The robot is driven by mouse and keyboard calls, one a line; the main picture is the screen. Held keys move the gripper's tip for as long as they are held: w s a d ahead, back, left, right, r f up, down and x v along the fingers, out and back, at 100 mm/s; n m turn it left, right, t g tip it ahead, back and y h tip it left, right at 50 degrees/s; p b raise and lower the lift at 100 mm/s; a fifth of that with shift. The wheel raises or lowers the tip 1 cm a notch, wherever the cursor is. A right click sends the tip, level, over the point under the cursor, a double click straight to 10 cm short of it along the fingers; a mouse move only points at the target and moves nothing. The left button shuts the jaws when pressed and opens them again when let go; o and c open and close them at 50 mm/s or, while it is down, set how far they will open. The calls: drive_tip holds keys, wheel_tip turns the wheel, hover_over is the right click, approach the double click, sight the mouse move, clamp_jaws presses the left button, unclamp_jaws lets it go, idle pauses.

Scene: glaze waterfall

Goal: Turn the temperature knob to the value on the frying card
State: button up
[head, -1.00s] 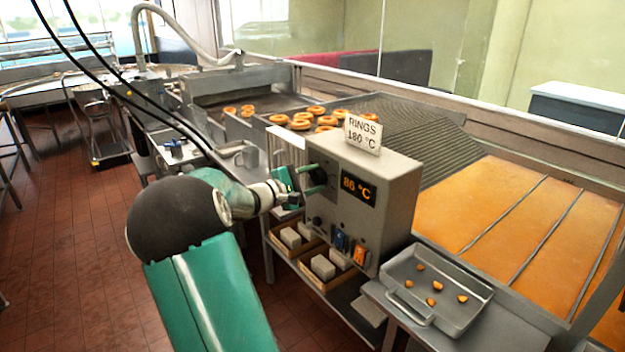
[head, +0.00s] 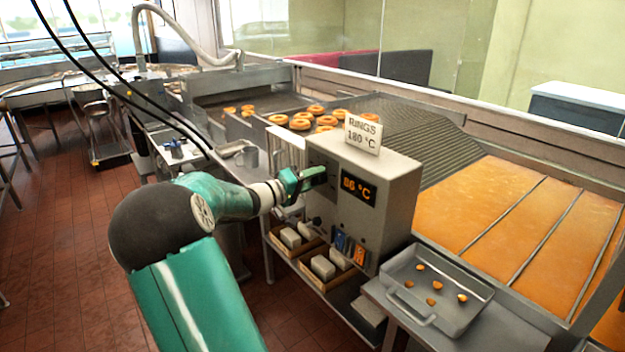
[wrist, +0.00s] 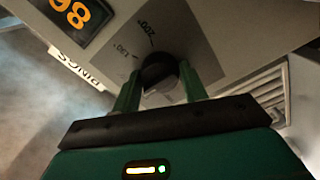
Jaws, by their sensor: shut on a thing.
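The dark round temperature knob (wrist: 160,72) sits on the grey dial plate (wrist: 178,35) of the control box (head: 395,215). My gripper (wrist: 157,84) is shut on the knob, with one green finger on each side; it also shows in the head view (head: 316,178), where it hides the knob. Dial marks show near the knob, one reading 200° and a fainter one hard to read. The knob's pointer cannot be made out. The frying card (head: 363,134) on top of the box reads RINGS 180 °C. The orange display (head: 358,187) reads 86 °C.
Fried rings (head: 300,123) lie behind the box at the fryer (head: 262,100). Boxes of grey blocks (head: 323,267) stand below. A metal tray (head: 452,310) with several small pieces is at the right.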

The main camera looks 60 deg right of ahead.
drive_tip(key=shift+m, duration=1.9)
drive_tip(key=o, duration=1)
drive_tip(key=shift+c, duration=0.2)
drive_tip(key=v, duration=1.4)
